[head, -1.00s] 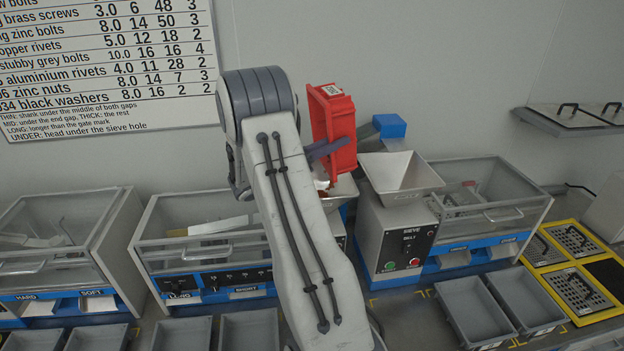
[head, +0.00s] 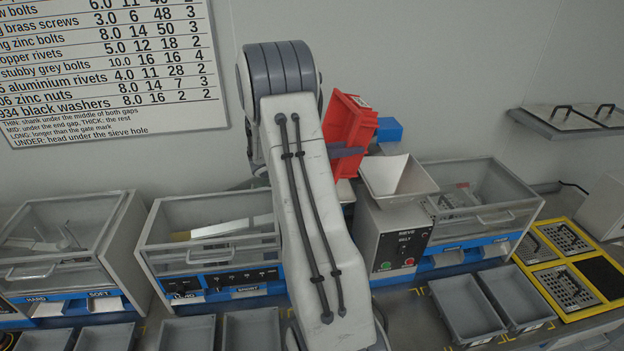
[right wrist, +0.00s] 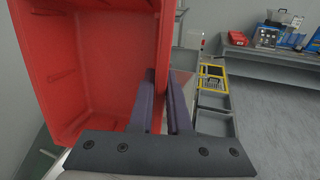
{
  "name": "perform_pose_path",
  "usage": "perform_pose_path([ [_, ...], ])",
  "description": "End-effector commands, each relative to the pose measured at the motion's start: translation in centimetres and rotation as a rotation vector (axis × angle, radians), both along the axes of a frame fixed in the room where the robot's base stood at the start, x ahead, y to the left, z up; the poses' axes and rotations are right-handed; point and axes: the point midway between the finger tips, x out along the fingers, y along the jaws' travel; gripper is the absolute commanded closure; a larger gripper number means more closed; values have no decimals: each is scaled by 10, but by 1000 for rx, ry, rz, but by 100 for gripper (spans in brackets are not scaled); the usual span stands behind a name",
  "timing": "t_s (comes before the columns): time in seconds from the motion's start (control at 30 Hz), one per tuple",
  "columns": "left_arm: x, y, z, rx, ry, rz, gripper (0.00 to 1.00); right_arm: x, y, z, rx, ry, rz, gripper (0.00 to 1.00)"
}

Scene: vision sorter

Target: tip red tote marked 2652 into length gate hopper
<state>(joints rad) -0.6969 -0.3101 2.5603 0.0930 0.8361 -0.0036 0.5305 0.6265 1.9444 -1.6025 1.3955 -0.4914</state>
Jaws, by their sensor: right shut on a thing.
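The red tote (head: 350,118) is held up and tilted steeply on its side, with a small white label on its top edge; I cannot read the label. My right gripper (head: 345,152) is shut on the tote's wall. In the right wrist view, the tote (right wrist: 95,60) fills the left side, its visible inside looks empty, and my gripper fingers (right wrist: 165,105) pinch its wall. The length gate machine (head: 205,262) stands below and left, partly behind my right arm. Only a sliver of its hopper (head: 346,191) shows under the tote. My left gripper is not in view.
The sieve machine (head: 400,235) with its pale hopper (head: 398,178) stands close right of the tote. A blue block (head: 389,129) is just behind the tote. Another glass-topped machine (head: 65,240) stands left. Grey bins (head: 465,307) line the front.

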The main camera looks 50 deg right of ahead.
Motion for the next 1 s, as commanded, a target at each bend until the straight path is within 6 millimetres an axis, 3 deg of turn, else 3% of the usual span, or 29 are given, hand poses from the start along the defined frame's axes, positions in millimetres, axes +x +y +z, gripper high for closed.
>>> perform_pose_path([
  [0.27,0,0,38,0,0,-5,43,-14,-27,15,159,-129,20,100],
  [0.43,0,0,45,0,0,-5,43,-20,-40,-2,281,-218,36,100],
  [0.87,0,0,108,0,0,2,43,-32,-64,3,532,-396,65,100],
  [0.97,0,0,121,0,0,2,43,-39,-74,-7,594,-440,70,100],
  [1.0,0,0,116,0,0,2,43,-40,-76,-14,617,-455,70,100],
])
